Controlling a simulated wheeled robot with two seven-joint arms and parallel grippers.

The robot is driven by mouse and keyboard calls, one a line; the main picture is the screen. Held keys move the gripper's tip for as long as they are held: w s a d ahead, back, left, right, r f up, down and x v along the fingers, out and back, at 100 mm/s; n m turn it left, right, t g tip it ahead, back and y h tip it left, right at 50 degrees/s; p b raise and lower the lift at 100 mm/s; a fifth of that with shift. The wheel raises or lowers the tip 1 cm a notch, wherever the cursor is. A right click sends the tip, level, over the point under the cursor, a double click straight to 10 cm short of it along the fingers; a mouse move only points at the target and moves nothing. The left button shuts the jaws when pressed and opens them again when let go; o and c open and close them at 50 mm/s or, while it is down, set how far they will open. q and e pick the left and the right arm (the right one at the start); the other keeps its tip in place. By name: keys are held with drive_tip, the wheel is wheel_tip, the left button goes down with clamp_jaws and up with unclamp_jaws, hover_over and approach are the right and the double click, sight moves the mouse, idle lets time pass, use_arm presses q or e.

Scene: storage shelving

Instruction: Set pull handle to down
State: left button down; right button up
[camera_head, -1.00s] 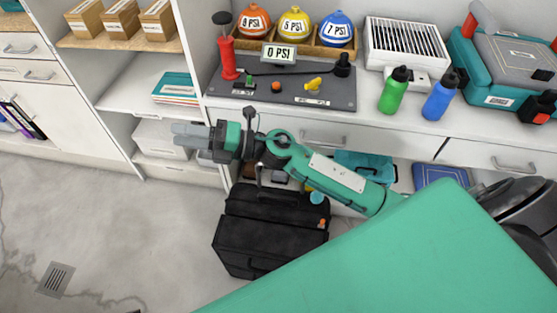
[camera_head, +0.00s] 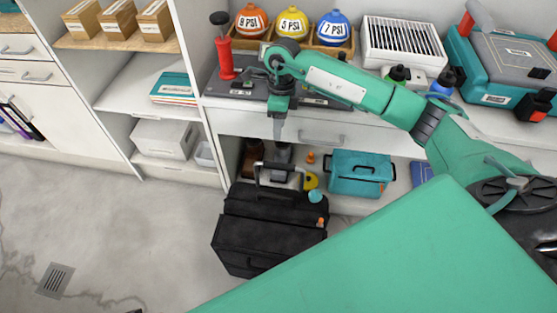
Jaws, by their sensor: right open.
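A black rolling tool case (camera_head: 265,235) stands on the floor in front of the shelving. Its grey pull handle (camera_head: 280,164) stands raised above the back of the case, with a crossbar at the top. My right gripper (camera_head: 278,136) points down above the pull handle, apart from it in the picture, with nothing between its fingers. The fingers are open but overlap in this view, so the gap hardly shows. My left gripper is out of view.
Above the case, a counter holds a red pump (camera_head: 223,55), labelled balls, a white vented box (camera_head: 403,42) and a teal toolbox (camera_head: 500,65). A teal case (camera_head: 360,173) sits on the low shelf behind. Floor to the left is clear.

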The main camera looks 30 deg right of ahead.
sight(279, 164)
drive_tip(key=x, duration=1.2)
drive_tip(key=shift+d+f+b, duration=0.2)
drive_tip(key=shift+d+b, duration=0.05)
drive_tip(key=shift+b, duration=0.1)
drive_tip(key=shift+s+f, duration=0.1)
drive_tip(key=shift+f, duration=0.55)
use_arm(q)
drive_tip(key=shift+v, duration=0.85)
use_arm(e)
drive_tip(key=shift+c, duration=0.4)
clamp_jaws()
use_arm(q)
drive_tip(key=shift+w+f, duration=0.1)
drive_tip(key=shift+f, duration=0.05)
use_arm(e)
drive_tip(key=shift+f, duration=0.15)
